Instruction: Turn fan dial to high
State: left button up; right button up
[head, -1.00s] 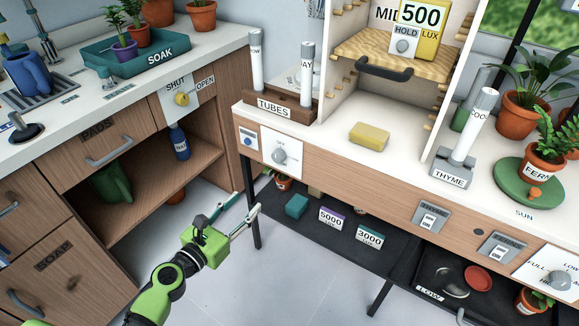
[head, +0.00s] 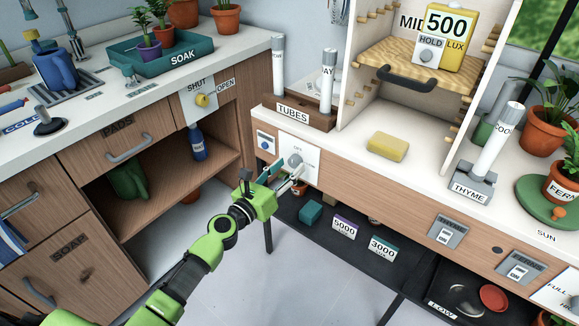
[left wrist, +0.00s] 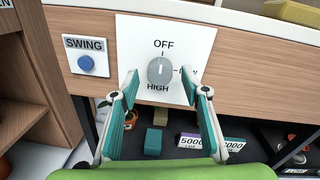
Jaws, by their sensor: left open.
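The fan dial (left wrist: 161,71) is a round grey knob on a white plate (left wrist: 190,37) marked OFF at the top, HIGH at the bottom and a partly covered word at the right. Its pointer mark looks turned up toward OFF. In the head view the dial (head: 295,160) is partly behind my gripper. My left gripper (head: 289,174) is open in front of the plate. In the left wrist view its teal fingers (left wrist: 162,88) stand on either side of the dial, just below it. I cannot tell whether they touch it. My right gripper is out of view.
A blue SWING button (left wrist: 86,63) is left of the plate. The bench front (head: 370,190) runs right, with a dark lower shelf (head: 345,265) holding a teal block (head: 310,213) and boxes. A yellow sponge (head: 387,147) lies on the bench top.

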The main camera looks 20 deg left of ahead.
pick_arm(q)
jog(key=shift+w+d, duration=0.2)
jog(key=shift+w, duration=0.45)
jog(key=c, duration=1.1)
